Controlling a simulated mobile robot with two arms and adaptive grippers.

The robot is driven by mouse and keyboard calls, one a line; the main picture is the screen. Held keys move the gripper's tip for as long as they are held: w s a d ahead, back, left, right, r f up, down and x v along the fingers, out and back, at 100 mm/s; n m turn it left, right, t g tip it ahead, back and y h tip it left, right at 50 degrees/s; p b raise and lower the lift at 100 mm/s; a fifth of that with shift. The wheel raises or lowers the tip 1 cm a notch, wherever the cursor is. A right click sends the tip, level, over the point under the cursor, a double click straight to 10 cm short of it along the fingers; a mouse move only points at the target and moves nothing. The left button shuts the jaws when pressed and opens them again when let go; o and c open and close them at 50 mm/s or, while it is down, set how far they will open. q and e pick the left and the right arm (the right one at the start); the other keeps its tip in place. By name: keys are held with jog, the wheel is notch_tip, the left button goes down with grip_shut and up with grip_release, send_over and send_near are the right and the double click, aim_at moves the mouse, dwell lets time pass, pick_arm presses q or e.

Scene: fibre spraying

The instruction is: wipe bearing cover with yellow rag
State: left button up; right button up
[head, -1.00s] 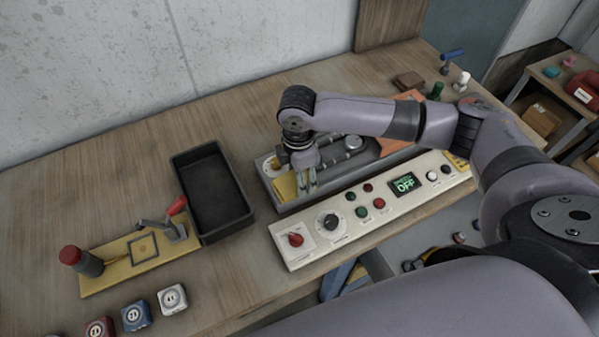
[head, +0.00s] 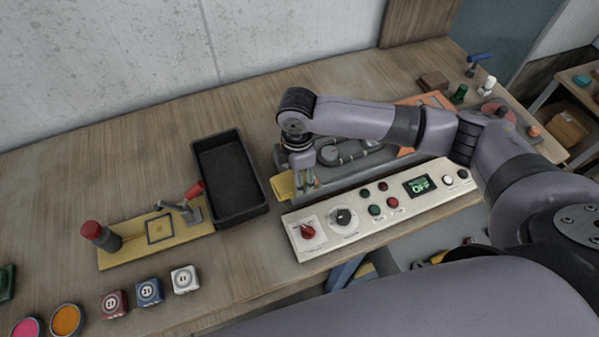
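The yellow rag (head: 284,187) shows at the left end of the grey machine housing (head: 345,178), just left of my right gripper's fingers. My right gripper (head: 305,188) points down there, its fingers close together on the rag, partly hiding it. The bearing cover cannot be clearly told apart; the left end of the housing is largely hidden behind my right wrist and forearm. Grey round machine parts (head: 330,154) show in the housing to the right of the gripper. My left gripper is not in view.
An empty black tray (head: 228,178) stands close on the left. A yellow plate (head: 130,256) with a red-handled clamp lies farther left, with several small blocks in front.

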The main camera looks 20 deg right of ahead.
notch_tip(320, 180, up, 3)
jog(key=p, duration=0.3)
jog(key=shift+r, duration=0.15)
notch_tip(320, 180, up, 3)
jog(key=shift+f+p, duration=0.1)
jog(key=shift+p, duration=1.15)
jog(key=shift+r, duration=1.5)
